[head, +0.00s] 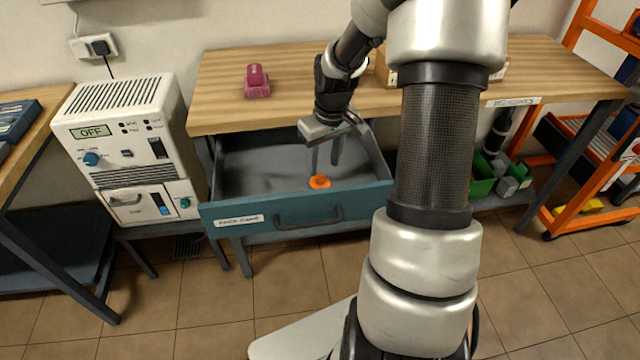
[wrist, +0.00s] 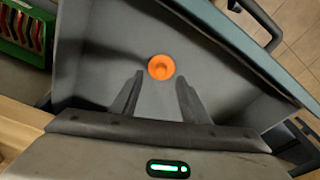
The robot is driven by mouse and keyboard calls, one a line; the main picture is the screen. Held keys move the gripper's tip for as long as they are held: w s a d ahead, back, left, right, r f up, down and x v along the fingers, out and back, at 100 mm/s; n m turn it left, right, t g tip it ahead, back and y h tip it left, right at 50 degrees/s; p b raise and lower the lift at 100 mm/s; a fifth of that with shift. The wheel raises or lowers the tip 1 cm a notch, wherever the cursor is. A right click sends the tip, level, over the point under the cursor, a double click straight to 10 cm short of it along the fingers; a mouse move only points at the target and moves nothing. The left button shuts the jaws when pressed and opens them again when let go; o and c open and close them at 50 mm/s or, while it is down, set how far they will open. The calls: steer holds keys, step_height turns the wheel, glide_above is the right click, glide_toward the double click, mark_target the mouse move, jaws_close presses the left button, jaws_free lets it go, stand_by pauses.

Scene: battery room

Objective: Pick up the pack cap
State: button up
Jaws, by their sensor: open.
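The pack cap is a small round orange piece (head: 319,182) on the grey floor of the open drawer (head: 300,207), near its front wall. In the wrist view the orange cap (wrist: 161,67) lies a little beyond my fingertips, roughly in line with the gap between them. My gripper (head: 325,160) points down into the drawer from above. In the wrist view its two dark fingers (wrist: 158,84) are apart with nothing between them. I cannot tell exactly how high the fingertips are above the drawer floor.
A wooden workbench (head: 225,85) stands over the drawer, with a dark pink battery pack (head: 257,82) on top. A white charger unit (head: 125,140) reading OFF is at left. Green bins (head: 482,178) and an orange rack (head: 565,150) are at right. The rest of the drawer looks empty.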

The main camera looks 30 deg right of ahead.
mark_target(320, 177)
steer(key=f+b, duration=0.1)
steer(key=f, duration=0.1)
steer(key=w+f+b, duration=0.1)
steer(key=f, duration=0.2)
steer(key=shift+a+f, duration=0.1)
steer(key=shift+a, duration=0.05)
jaws_close()
